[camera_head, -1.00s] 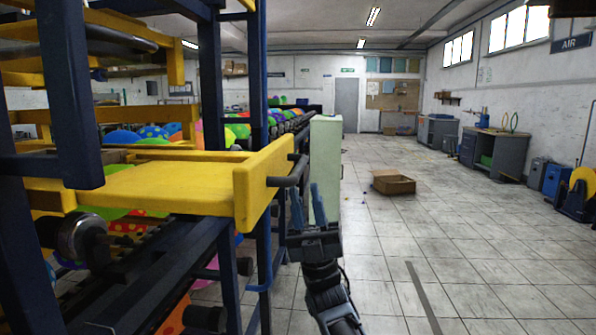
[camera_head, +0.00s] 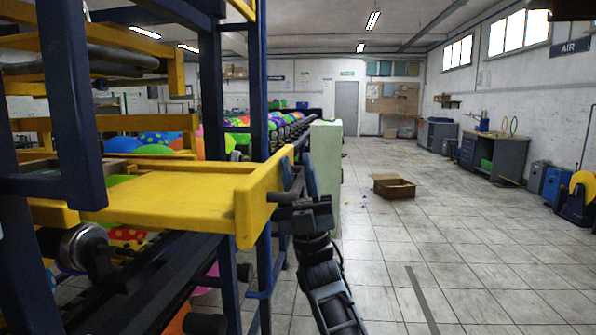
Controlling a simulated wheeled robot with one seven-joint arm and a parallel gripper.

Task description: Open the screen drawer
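The screen drawer is a yellow tray (camera_head: 165,193) in the dark blue rack at the left. Its upright front panel (camera_head: 262,203) faces right, with a dark bar handle (camera_head: 277,197) on it. My gripper (camera_head: 299,172) is at the handle, fingers pointing up. A gap shows between the two blue-grey fingers, so it looks open. The fingers overlap the handle's far part in the picture. I cannot tell whether the bar lies between them or whether they touch it.
The dark blue rack posts (camera_head: 67,100) and rollers stand close at the left, with colourful balloons behind. A pale green cabinet (camera_head: 326,165) stands just behind my gripper. An open cardboard box (camera_head: 393,187) lies on the floor. The tiled floor at the right is largely clear.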

